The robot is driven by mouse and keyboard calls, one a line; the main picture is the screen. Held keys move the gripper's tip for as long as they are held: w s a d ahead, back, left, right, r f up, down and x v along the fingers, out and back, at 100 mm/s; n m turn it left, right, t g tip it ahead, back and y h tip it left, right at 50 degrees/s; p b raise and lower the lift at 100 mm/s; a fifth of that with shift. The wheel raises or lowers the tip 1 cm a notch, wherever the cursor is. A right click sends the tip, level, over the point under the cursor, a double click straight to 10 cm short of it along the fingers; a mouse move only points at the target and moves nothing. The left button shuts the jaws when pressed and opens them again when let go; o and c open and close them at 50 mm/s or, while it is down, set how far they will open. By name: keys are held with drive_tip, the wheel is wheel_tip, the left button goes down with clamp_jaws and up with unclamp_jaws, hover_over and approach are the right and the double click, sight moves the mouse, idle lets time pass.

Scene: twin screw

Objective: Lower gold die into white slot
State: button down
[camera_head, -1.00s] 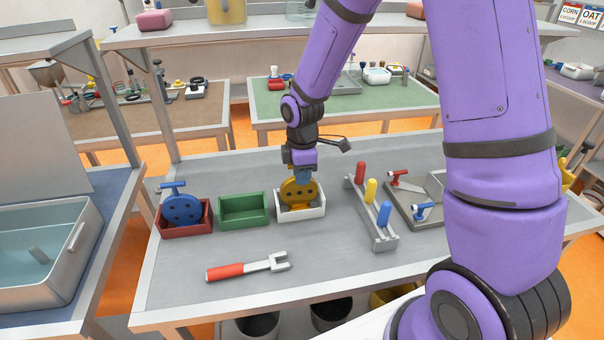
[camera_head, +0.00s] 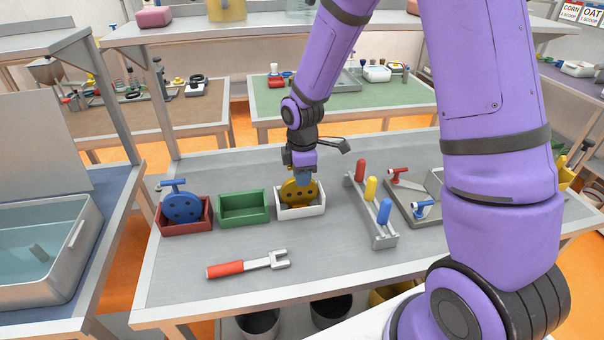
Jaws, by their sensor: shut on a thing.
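The gold die (camera_head: 297,193) is a round disc with dark holes, standing upright within the white slot (camera_head: 301,211), an open box on the grey table. The box's front wall hides the die's lower edge, so I cannot tell whether it touches the bottom. My gripper (camera_head: 302,176) points down from above and is shut on the top of the gold die. Its fingertips are small in this view and partly merge with the die.
Left of the white box are an empty green box (camera_head: 243,207) and a red box (camera_head: 186,227) holding a blue die (camera_head: 182,206). A red-handled wrench (camera_head: 248,264) lies in front. A rack (camera_head: 384,240) with red, yellow and blue handles stands close on the right.

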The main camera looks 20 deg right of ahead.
drive_tip(key=c, duration=1)
unclamp_jaws()
drive_tip(key=shift+r, duration=0.1)
wheel_tip(320, 180, up, 11)
drive_tip(key=shift+f, duration=0.2)
drive_tip(key=s+d+r+m+t, duration=0.35)
drive_tip(key=s+r+m, duration=0.35)
drive_tip(key=s+r, duration=0.45)
drive_tip(key=s+r+m, duration=0.2)
drive_tip(key=s+m, duration=0.1)
drive_tip(key=s, duration=0.1)
drive_tip(key=s+d+r+m+t, duration=0.1)
drive_tip(key=s+r+m, duration=0.1)
drive_tip(key=s, duration=0.2)
drive_tip(key=s+d+r+m, duration=0.1)
drive_tip(key=s+r+m, duration=0.2)
drive_tip(key=s, duration=0.2)
drive_tip(key=shift+d+m+t, duration=0.25)
drive_tip(key=shift+m+t, duration=0.05)
drive_tip(key=shift+t, duration=0.05)
